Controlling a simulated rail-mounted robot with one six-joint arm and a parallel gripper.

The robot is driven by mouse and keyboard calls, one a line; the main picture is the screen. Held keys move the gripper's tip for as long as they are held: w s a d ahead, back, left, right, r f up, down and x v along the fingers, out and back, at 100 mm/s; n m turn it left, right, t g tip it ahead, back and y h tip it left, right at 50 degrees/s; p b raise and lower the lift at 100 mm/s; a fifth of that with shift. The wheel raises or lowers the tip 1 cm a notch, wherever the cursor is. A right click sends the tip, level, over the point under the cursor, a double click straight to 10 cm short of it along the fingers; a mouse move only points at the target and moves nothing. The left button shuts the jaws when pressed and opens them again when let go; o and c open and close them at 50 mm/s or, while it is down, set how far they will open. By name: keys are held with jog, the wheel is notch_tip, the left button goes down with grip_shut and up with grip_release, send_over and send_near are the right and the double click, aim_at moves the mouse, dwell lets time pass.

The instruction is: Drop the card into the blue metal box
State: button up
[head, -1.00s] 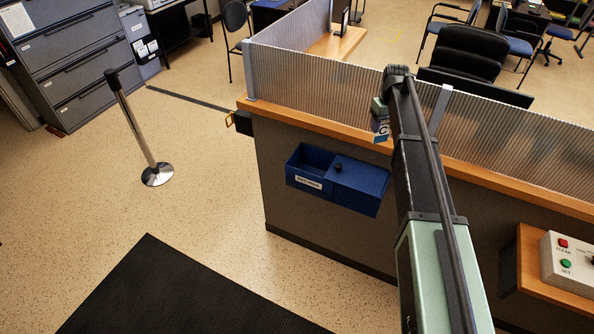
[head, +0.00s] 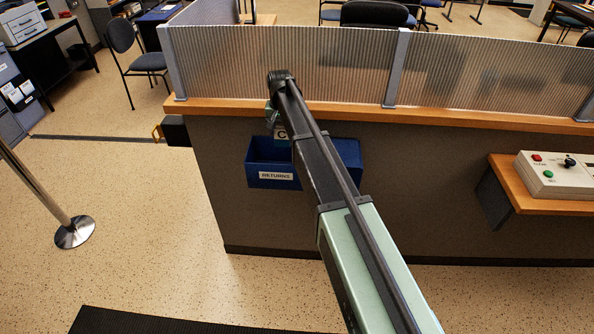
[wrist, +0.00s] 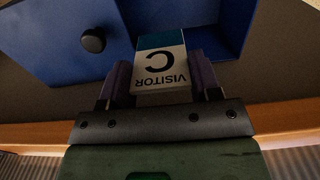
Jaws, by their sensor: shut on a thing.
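The blue metal box (head: 256,178) hangs on the counter's front, with a white RETURNS label on its open left part. My arm hides part of its right side. In the wrist view, its lid with a black knob (wrist: 45,45) is at left and the open compartment (wrist: 222,28) at right. My gripper (wrist: 158,80) is shut on the white and teal VISITOR C card (wrist: 161,62), whose far end overlaps the box in that view.
The wooden counter ledge (head: 350,111) with ribbed translucent panels (head: 290,65) runs above and behind the box. A control box (head: 552,175) with buttons stands on a shelf at right. A post (head: 74,232) stands at left.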

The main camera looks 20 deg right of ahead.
aim_at(282, 142)
notch_tip(282, 142, down, 6)
jog(key=b, duration=0.5)
jog(key=shift+a, duration=0.1)
jog(key=shift+r, duration=0.15)
jog(key=o, duration=1)
jog(key=shift+r, duration=0.1)
notch_tip(282, 142, up, 11)
jog(key=p, duration=1.1)
jog(key=shift+f, duration=0.2)
